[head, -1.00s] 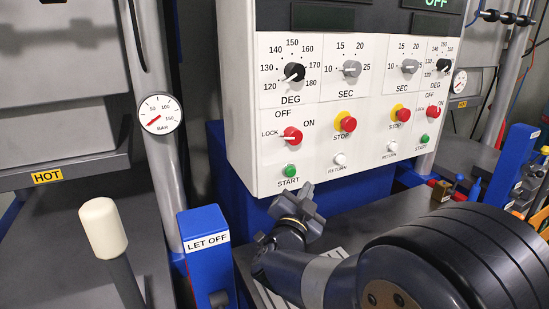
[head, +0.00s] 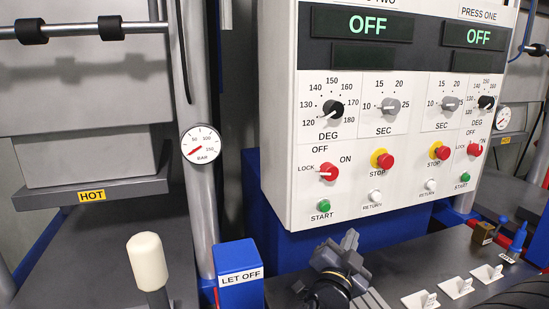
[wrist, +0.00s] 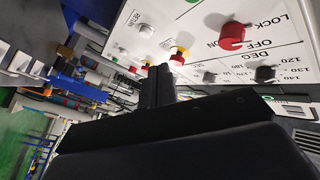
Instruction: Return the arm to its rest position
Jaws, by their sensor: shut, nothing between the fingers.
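My gripper (head: 343,254) is dark grey and shows at the bottom of the head view, in front of and below the white control panel (head: 284,150). Its shut, empty fingers also show in the wrist view (wrist: 158,85), with the panel face (wrist: 205,45) beyond them. In the head view the fingers appear apart from the panel's lower edge. The rest of my arm is mostly cut off by the bottom edge of the head view.
A blue LET OFF post (head: 239,278) and a white-knobbed lever (head: 147,262) stand left of my gripper. The panel carries red stop buttons (head: 385,161), a red lock switch (head: 328,172) and OFF displays (head: 367,25).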

